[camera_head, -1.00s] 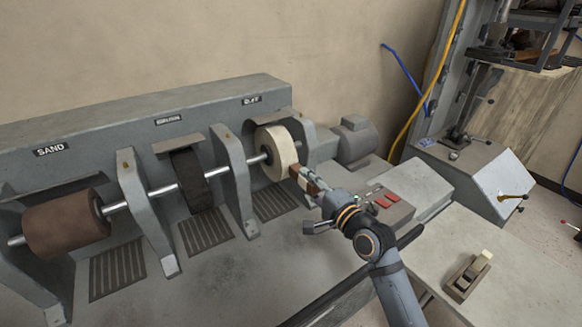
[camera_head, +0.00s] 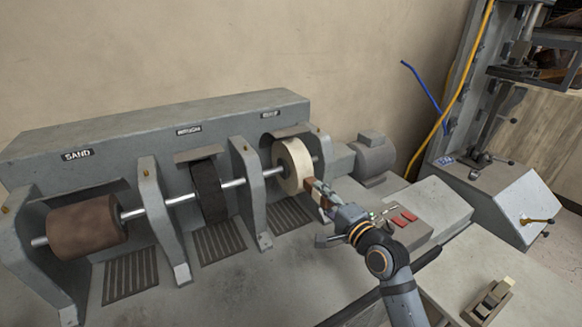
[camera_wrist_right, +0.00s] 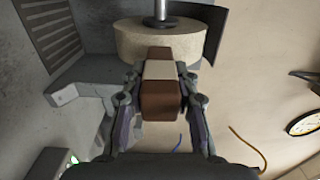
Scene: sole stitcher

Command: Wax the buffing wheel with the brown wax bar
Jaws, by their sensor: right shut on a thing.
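The pale buffing wheel (camera_head: 297,160) sits on the shaft at the right end of the machine, under the right-hand label. My right gripper (camera_head: 320,193) is in front of it, shut on the brown wax bar (camera_head: 309,184). In the right wrist view the wax bar (camera_wrist_right: 159,101) is brown with a pale band around its middle, between the two fingers (camera_wrist_right: 160,78). Its far end meets or nearly meets the rim of the buffing wheel (camera_wrist_right: 127,42); a small gap cannot be ruled out. My left gripper is out of view.
The machine also carries a brown sanding drum (camera_head: 84,229) and a dark wheel (camera_head: 208,192), with upright brackets (camera_head: 249,188) between them. A control box with red switches (camera_head: 404,218) is just right of my gripper. A wooden block tool (camera_head: 488,302) lies on the bench at right.

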